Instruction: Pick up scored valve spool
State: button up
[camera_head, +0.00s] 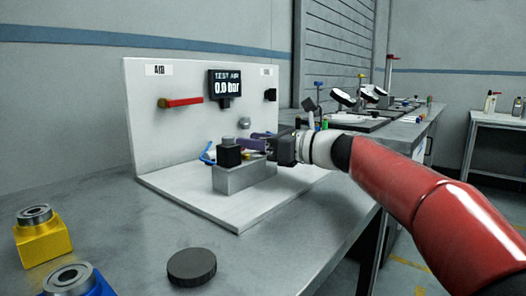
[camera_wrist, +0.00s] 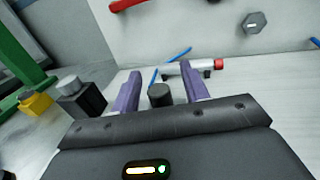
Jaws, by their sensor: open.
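My gripper (camera_head: 257,141) reaches in from the right over the grey block (camera_head: 245,177) on the white test stand. In the wrist view its two purple fingers (camera_wrist: 160,80) are apart, with nothing clasped between them. A short dark cylinder (camera_wrist: 159,95) shows in the gap between the fingers. A silver rod with a red end (camera_wrist: 195,68) lies crosswise just past the fingertips. I cannot tell for sure which of these is the scored valve spool; no scoring can be made out. In the head view the gripper hides most of this spot.
A black cube-shaped part (camera_head: 229,154) sits on the block's left end, with a blue hose (camera_head: 207,155) beside it. The back panel has a red lever (camera_head: 184,102) and a display reading 0.0 bar (camera_head: 226,88). A yellow fixture (camera_head: 42,240) and dark puck (camera_head: 192,267) stand in front.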

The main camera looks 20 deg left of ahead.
jog(key=shift+c, duration=0.2)
grip_shut()
